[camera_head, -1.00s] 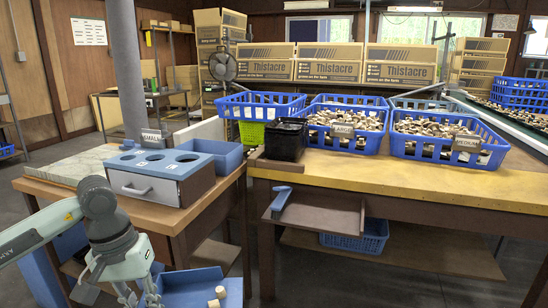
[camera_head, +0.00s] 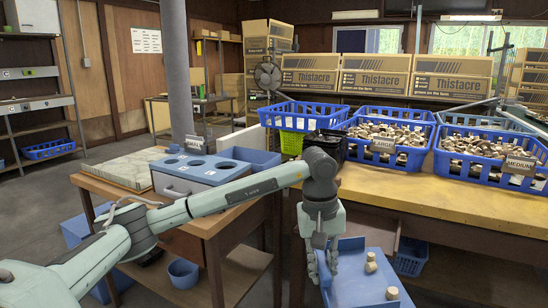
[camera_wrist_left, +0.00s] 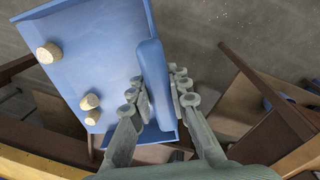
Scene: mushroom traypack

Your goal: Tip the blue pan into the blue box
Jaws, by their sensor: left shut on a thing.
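My left gripper (camera_head: 322,268) is shut on the handle of the blue pan (camera_head: 348,287), in front of the wooden workbench. In the left wrist view, the fingers (camera_wrist_left: 157,86) stand on both sides of the pan's raised blue handle (camera_wrist_left: 153,65). The pan (camera_wrist_left: 100,45) carries a few mushroom pieces (camera_wrist_left: 48,52); they also show in the head view (camera_head: 371,267). An open blue box (camera_head: 262,158) stands on the small table, beside the drawer unit, behind my left arm and away from the pan. My right gripper is out of view.
The drawer unit with round holes (camera_head: 188,180) stands on the small table (camera_head: 115,186). Blue crates of mushrooms (camera_head: 480,175) and a black bin (camera_head: 330,148) stand on the workbench (camera_head: 420,202). A blue basket (camera_head: 411,262) sits underneath.

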